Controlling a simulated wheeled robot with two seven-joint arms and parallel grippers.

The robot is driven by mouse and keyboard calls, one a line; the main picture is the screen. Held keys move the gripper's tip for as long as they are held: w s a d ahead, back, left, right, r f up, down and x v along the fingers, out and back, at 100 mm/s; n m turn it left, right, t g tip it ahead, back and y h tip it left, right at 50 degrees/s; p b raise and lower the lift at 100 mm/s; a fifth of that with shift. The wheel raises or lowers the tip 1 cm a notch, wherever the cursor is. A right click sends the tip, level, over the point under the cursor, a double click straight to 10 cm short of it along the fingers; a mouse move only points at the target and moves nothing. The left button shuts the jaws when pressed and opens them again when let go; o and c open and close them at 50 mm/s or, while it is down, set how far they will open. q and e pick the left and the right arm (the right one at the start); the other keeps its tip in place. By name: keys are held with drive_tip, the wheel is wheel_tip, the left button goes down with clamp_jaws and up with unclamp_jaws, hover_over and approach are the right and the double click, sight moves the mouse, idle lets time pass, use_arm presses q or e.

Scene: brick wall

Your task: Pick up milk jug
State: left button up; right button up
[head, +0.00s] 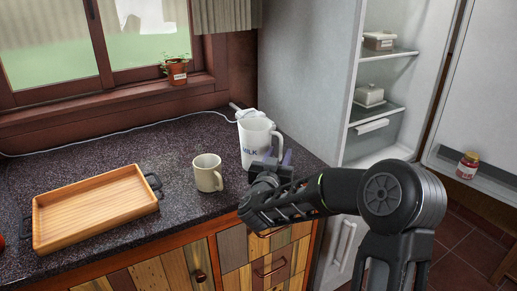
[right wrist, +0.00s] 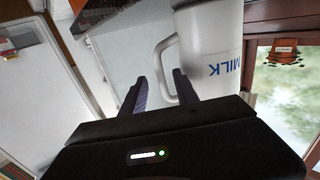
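The white milk jug (head: 252,141), marked MILK, stands upright on the dark speckled counter beside the beige mug. Its handle (head: 277,143) faces right. My right gripper (head: 271,160) is at the handle side, low beside the jug. In the right wrist view, the jug (right wrist: 212,50) appears tilted by the camera angle. There the right gripper's (right wrist: 160,78) fingers are apart, and the handle (right wrist: 157,66) shows between the fingertips. I cannot tell whether the fingers touch it. The left gripper is not in view.
A beige mug (head: 207,173) stands close to the jug's left. A wooden tray (head: 95,236) with dark handles lies farther left. A white appliance with a cord (head: 245,113) is behind the jug. An open fridge (head: 310,75) stands to the right.

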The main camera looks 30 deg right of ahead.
sight(280, 150)
drive_tip(key=x, duration=0.3)
drive_tip(key=shift+w+d+f, duration=0.1)
drive_tip(key=shift+w, duration=0.15)
drive_tip(key=shift+c, duration=0.5)
clamp_jaws()
idle(1.0)
